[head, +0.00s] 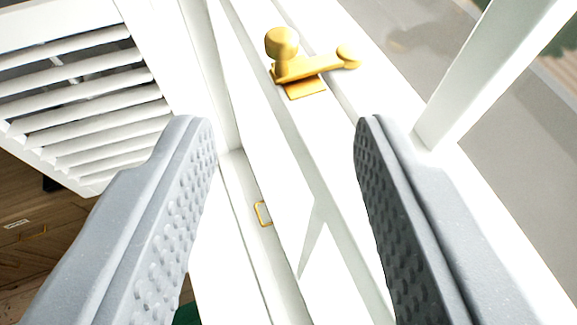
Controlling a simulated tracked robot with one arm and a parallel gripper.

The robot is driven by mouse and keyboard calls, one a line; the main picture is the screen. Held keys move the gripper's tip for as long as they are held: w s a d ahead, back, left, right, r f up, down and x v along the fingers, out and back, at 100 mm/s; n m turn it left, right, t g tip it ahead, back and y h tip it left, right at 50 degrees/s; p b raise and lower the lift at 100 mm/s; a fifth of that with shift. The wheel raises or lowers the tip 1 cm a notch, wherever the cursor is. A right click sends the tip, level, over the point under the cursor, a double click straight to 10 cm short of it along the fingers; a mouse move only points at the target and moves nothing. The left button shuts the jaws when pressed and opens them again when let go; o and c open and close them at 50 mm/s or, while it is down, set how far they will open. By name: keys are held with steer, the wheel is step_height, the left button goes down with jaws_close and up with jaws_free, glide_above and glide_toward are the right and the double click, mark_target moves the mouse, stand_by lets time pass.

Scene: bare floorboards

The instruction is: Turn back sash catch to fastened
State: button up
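The brass sash catch (304,66) sits on the white meeting rail of the window, at the top middle of the head view. It has a round knob on the left and an arm that reaches right to a smaller round end, across the groove between the two rails. My gripper (278,122) is open and empty. Its two grey dimpled fingers stand wide apart on either side of the picture. The catch shows beyond the fingertips, between them and apart from both.
A white louvred shutter (85,95) stands at the left. A small brass pull (263,214) is on the white frame below the catch. A white glazing bar (490,75) rises at the right beside the glass. Wooden floorboards (35,235) show at lower left.

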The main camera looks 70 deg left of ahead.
steer(key=shift+p+v, duration=0.3)
steer(key=shift+v, duration=1.3)
steer(key=s+a+f+m+t+h+b, duration=0.45)
steer(key=m+b, duration=0.25)
steer(key=b, duration=0.4)
steer(key=s+d+f+m+t+h+b, duration=0.4)
steer(key=s+f+m+t+h+b, duration=0.1)
steer(key=b, duration=0.5)
steer(key=s+f+m+h, duration=0.1)
steer(key=s+f+h, duration=0.1)
steer(key=s+f, duration=0.1)
steer(key=shift+d+f+h, duration=0.25)
steer(key=shift+f+h, duration=0.05)
steer(key=shift+h, duration=0.05)
steer(key=shift+s+t, duration=0.2)
steer(key=shift+t, duration=0.05)
